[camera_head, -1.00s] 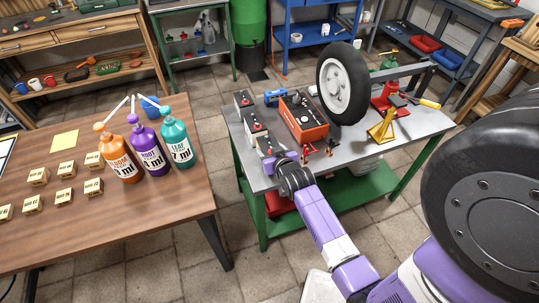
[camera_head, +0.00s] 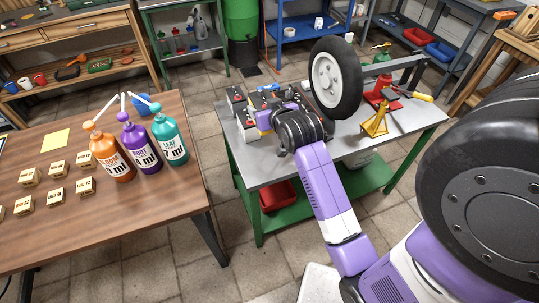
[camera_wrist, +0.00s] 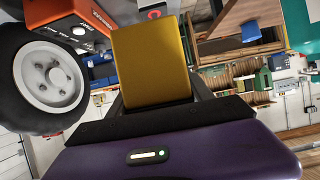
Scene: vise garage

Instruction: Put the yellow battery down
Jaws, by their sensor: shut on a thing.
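The yellow battery (camera_wrist: 152,62) fills the middle of the wrist view as a plain yellow block. My gripper (camera_wrist: 155,98) is shut on it. In the head view my gripper (camera_head: 266,114) is above the green-legged workbench (camera_head: 262,174), and a bit of yellow shows at its jaws. My wrist hides most of the battery there, and I cannot tell whether it touches anything below. The orange-red box (camera_wrist: 78,20) lies beyond the battery at the upper left of the wrist view; in the head view my arm covers it.
Two white-and-black units (camera_head: 237,95) (camera_head: 248,124) stand left of my gripper. A wheel (camera_head: 335,78) stands close on the right. A yellow stand (camera_head: 375,122) and a red jack (camera_head: 382,95) are farther right. The bench's front right is clear. A wooden table (camera_head: 190,192) with pump bottles is at left.

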